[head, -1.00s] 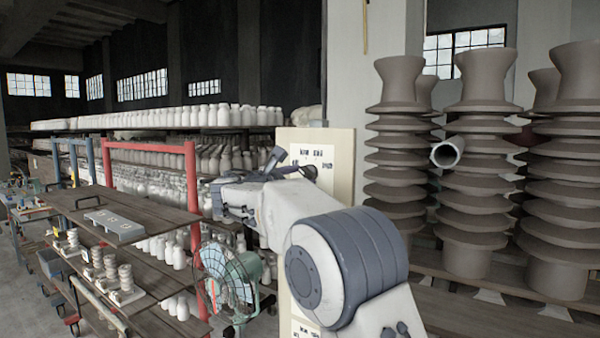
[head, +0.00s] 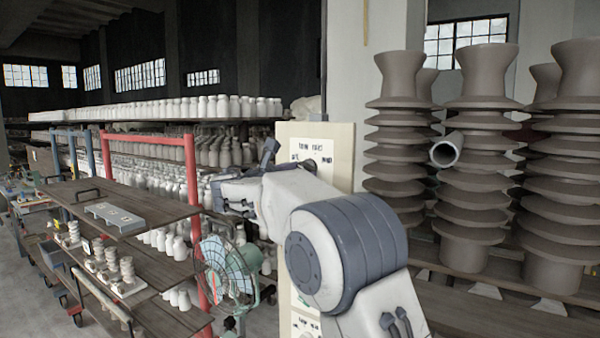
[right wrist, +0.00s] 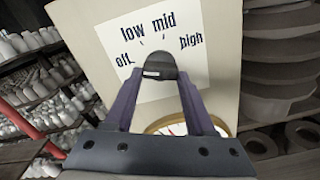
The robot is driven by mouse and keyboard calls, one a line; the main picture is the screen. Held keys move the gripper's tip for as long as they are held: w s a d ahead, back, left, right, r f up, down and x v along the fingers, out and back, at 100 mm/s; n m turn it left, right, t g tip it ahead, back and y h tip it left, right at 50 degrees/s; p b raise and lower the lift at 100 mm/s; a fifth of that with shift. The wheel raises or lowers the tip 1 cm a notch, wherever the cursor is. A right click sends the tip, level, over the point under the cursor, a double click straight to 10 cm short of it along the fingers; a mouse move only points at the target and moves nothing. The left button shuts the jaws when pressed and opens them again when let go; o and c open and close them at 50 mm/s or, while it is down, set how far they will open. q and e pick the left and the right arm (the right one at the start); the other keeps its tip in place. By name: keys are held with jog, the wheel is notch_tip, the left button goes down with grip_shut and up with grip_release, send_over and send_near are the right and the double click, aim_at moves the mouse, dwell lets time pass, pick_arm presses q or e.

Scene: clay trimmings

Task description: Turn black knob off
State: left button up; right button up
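The black knob (right wrist: 160,65) is on a cream panel (head: 342,150) with a white label (right wrist: 160,32) reading off, low, mid and high. A small pale mark shows at the knob's lower left; I cannot tell its exact setting. In the head view the knob (head: 311,163) shows just right of my right gripper (head: 268,155). In the right wrist view my right gripper (right wrist: 160,80) has its two fingers apart, pointing at the knob, with the tips at either side of it. No firm grip is visible. My left gripper is not in view.
A round gauge (right wrist: 182,126) sits below the knob. A green fan (head: 228,270) and a wooden cart (head: 120,205) stand to the left. Stacked brown clay insulators (head: 480,150) stand on the right, with a grey pipe (head: 447,150) between stacks.

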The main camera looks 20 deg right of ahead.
jog(key=o, duration=0.4)
jog(key=shift+f, duration=0.1)
jog(key=shift+a, duration=0.1)
jog(key=shift+b+v, duration=2.55)
jog(key=shift+v, duration=2.6)
